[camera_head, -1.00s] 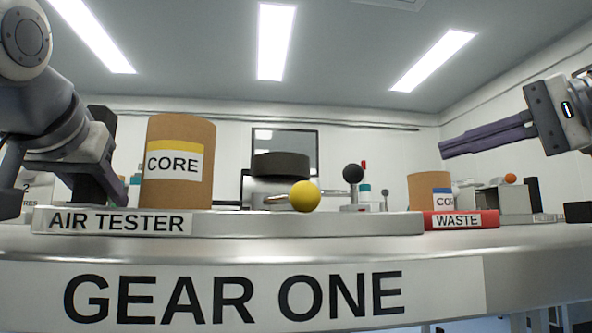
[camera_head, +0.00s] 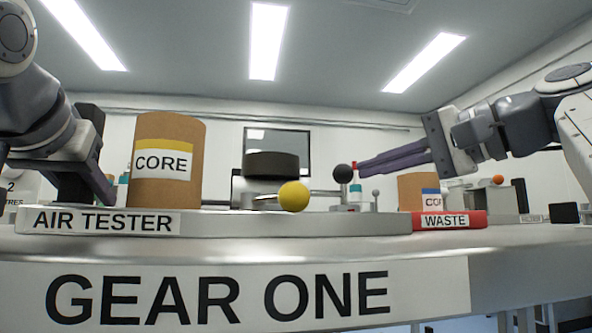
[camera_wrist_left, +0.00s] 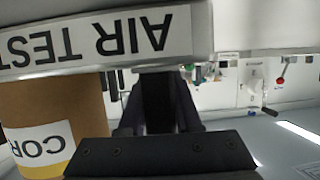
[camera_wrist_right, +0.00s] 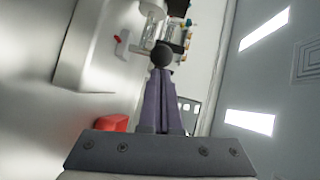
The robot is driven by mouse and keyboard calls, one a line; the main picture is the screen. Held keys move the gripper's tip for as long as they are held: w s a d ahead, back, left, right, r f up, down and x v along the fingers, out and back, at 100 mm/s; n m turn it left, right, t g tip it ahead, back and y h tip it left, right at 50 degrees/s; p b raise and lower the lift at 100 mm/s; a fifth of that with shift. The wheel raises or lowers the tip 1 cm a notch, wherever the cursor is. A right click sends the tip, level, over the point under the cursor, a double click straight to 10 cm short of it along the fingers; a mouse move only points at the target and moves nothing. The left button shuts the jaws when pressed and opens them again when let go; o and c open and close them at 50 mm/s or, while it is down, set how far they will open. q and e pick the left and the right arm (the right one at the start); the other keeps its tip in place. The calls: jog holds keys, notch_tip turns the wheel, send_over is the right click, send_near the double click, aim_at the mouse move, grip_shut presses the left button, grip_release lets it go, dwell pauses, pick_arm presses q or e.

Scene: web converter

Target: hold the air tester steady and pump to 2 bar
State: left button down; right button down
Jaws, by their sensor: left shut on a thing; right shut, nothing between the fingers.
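The air tester (camera_head: 300,224) is a long grey base with an "AIR TESTER" label, on the bench. A black upright post (camera_head: 88,125) stands at its left end. My left gripper (camera_head: 98,188) is shut on this post; the left wrist view shows the fingers on either side of it (camera_wrist_left: 158,105). A yellow ball knob (camera_head: 293,196) sits on a rod near the middle. A black ball knob (camera_head: 342,173) tops a lever further right. My right gripper (camera_head: 362,170) is shut and empty, its tips close to the black knob (camera_wrist_right: 162,55). Contact cannot be told. No pressure reading is legible.
A cardboard core (camera_head: 168,185) stands behind the base, right of the post. A dark disc (camera_head: 277,164) is behind the yellow knob. A red "WASTE" tray (camera_head: 478,220) and a smaller core (camera_head: 416,188) are at the right. The "GEAR ONE" bench edge is clear.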

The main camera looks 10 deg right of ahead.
aim_at(346, 168)
pick_arm(q)
jog(key=shift+w+f, duration=0.15)
jog(key=shift+f, duration=0.45)
pick_arm(e)
jog(key=shift+s+a, duration=0.15)
jog(key=shift+a, duration=1.95)
jog(key=shift+d, duration=0.5)
jog(key=d, duration=0.2)
jog(key=s+d, duration=0.1)
jog(key=shift+d+r, duration=0.35)
jog(key=shift+r, duration=0.05)
jog(key=v, duration=0.9)
jog(key=shift+s, duration=0.2)
pick_arm(q)
jog(key=shift+r+p, duration=0.35)
pick_arm(e)
jog(key=shift+a+r, duration=0.1)
jog(key=shift+r, duration=0.2)
